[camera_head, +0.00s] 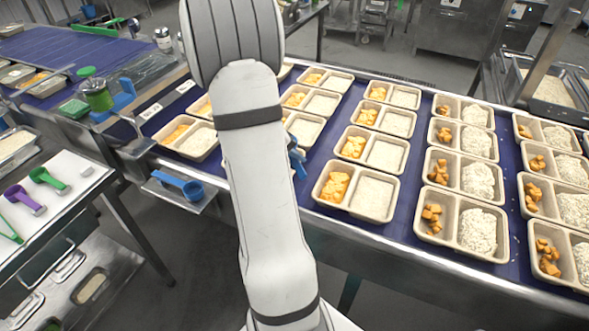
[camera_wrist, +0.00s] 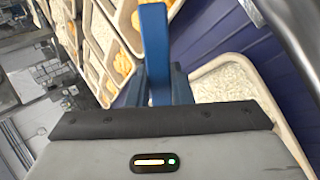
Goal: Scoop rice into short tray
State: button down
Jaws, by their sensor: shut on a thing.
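My gripper (camera_wrist: 157,88) is shut on a blue scoop (camera_wrist: 154,40), whose upright handle stands between the fingers in the wrist view. In the head view my arm hides the gripper, and only a bit of the blue scoop (camera_head: 297,158) shows beside it. Its bowl and any rice in it are hidden. Two-compartment trays stand in columns on the blue belt. Near the arm, one tray (camera_head: 342,211) has orange cubes on the left and a low, flat white layer on the right. Trays farther right, such as this one (camera_head: 462,249), hold heaped rice.
The blue belt (camera_head: 310,229) has narrow gaps between tray columns. Another blue scoop (camera_head: 178,183) lies on a metal ledge at left. A green-lidded jar (camera_head: 97,95) stands behind it. A side table (camera_head: 75,165) at left holds purple and green utensils.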

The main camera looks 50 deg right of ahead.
jog(key=shift+w+a+f+g+h+b, duration=0.1)
jog(key=shift+a+g+h+b, duration=0.1)
jog(key=shift+h+b, duration=0.25)
jog(key=shift+w+a+f+g+h+b, duration=0.1)
jog(key=shift+g+h+b, duration=0.1)
jog(key=shift+h+b, duration=0.25)
jog(key=g+h+b, duration=0.1)
jog(key=h+b, duration=0.1)
jog(key=g+h+b, duration=0.1)
jog(key=b, duration=0.1)
jog(key=a+h+b, duration=0.1)
jog(key=h+b, duration=0.1)
jog(key=shift+w+r+g+h+b, duration=0.25)
jog(key=shift+r+g+h+b, duration=0.05)
jog(key=shift+r+g+b, duration=0.1)
jog(key=shift+w+a+r+g+h+b, duration=0.1)
jog(key=shift+a+r+g+h+b, duration=0.15)
jog(key=shift+g+h+b, duration=0.7)
jog(key=shift+t, duration=0.25)
jog(key=shift+r, duration=0.1)
notch_tip(320, 180, up, 8)
jog(key=t+y+p, duration=0.7)
jog(key=y+p, duration=0.7)
jog(key=p, duration=0.8)
jog(key=shift+r+t+p, duration=0.2)
jog(key=shift+t+p, duration=0.2)
